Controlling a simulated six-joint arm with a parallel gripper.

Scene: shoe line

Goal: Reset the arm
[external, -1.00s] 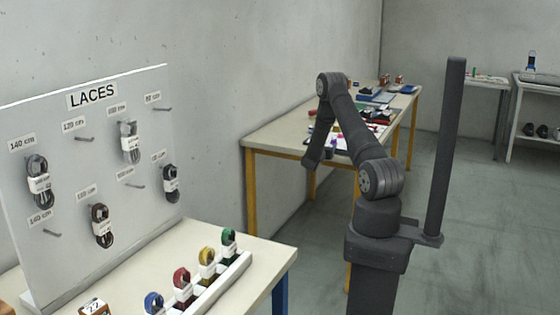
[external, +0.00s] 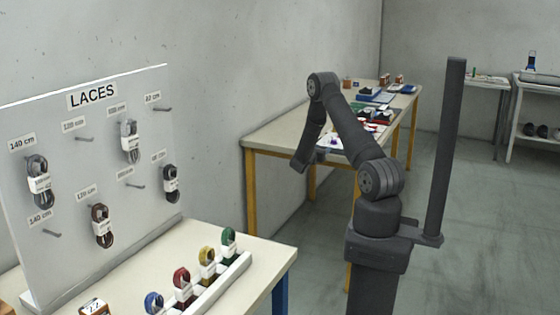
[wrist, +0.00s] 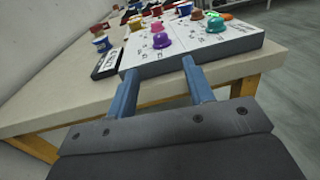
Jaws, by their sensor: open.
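My gripper (wrist: 160,92) shows in the wrist view with two blue fingers spread apart and nothing between them. It points over the front edge of the far table (wrist: 50,95), towards a white board (wrist: 180,58) that bears several coloured pieces. A purple piece (wrist: 162,40) and a pink piece (wrist: 197,14) are among them. In the external view my arm (external: 348,130) is bent, with its forearm hanging down in front of the far table (external: 270,137). The fingers cannot be made out there.
A LACES board (external: 95,170) with hanging laces stands on the near table (external: 262,262) at left. A white rack (external: 215,288) of coloured lace coils lies before it. A dark post (external: 445,150) rises right of my arm. The floor at right (external: 480,230) is clear.

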